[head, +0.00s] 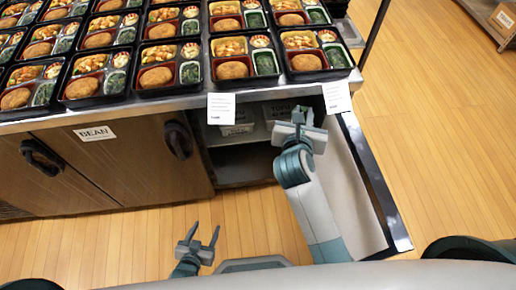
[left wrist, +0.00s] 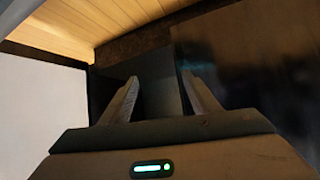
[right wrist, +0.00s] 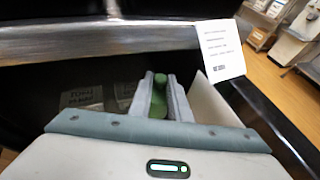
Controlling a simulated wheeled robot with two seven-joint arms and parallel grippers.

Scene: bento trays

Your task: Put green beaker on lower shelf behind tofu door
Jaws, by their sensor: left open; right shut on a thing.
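The green beaker (right wrist: 158,104) shows in the right wrist view between the fingers of my right gripper (right wrist: 160,92), which is shut on it. In the head view my right gripper (head: 301,122) reaches into the open cabinet under the counter edge; I cannot make out the beaker there. The tofu door (head: 340,180) stands open at the right, its pale inner side showing beside my right arm. The lower shelf (head: 245,168) is a dark space below the upper shelf (head: 238,139). My left gripper (head: 203,238) is open and empty, low in front of the cabinet.
Boxes labelled tofu (head: 285,110) stand in the cabinet's upper part. A closed door labelled bean (head: 95,133) is at the left. Bento trays (head: 232,61) crowd the counter above, with paper tags (head: 221,108) hanging from its edge. Open wooden floor (head: 440,130) lies to the right.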

